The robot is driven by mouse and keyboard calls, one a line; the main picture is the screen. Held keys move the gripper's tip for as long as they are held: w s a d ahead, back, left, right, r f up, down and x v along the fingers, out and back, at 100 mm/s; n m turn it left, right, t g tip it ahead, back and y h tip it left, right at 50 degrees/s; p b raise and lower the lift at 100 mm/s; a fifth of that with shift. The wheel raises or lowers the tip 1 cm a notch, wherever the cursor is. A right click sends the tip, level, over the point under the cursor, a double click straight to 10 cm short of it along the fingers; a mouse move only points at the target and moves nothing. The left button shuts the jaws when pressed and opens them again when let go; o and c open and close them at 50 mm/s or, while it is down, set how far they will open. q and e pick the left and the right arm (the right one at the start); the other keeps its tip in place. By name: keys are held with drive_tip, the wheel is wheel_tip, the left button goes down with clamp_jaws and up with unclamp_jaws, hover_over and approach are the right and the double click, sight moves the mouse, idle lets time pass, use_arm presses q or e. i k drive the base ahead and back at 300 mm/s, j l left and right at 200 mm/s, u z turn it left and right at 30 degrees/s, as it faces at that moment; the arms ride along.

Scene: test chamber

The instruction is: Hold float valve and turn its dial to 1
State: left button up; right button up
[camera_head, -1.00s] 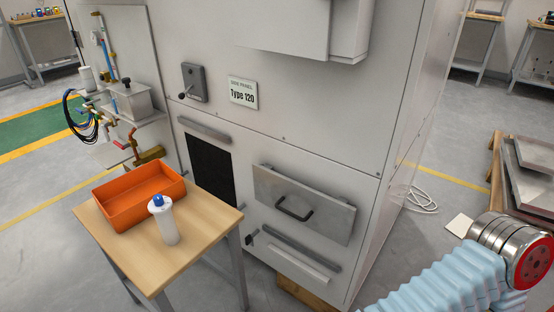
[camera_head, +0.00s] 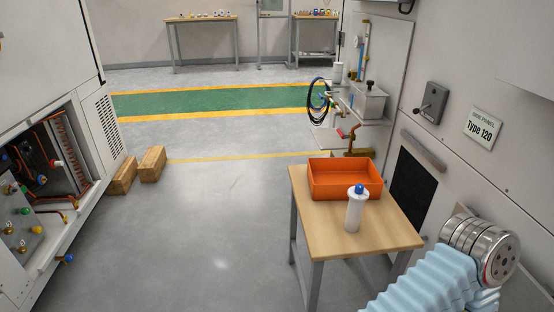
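I cannot make out a float valve or a numbered dial for certain. A grey wall panel (camera_head: 385,60) at the upper right carries a metal tank (camera_head: 368,102), black hose loops (camera_head: 318,102), a red-handled fitting (camera_head: 350,132) and a brass fitting (camera_head: 357,152). These are small, and I cannot tell whether one of them is the float valve. Part of my arm with a light-blue sleeve shows at the lower right, ending in a silver joint. Neither of my grippers is in view, so I cannot see whether they hold anything.
A wooden table (camera_head: 311,226) bears an orange bin (camera_head: 333,193) and a white bottle (camera_head: 354,214) with a blue cap. A "Type 120" cabinet (camera_head: 455,105) stands right. An open machine (camera_head: 45,60) and wooden blocks (camera_head: 152,164) stand left. The floor (camera_head: 215,235) between is clear.

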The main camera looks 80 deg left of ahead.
sight(359, 188)
drive_tip(key=l+u, duration=0.15)
drive_tip(key=u, duration=1.25)
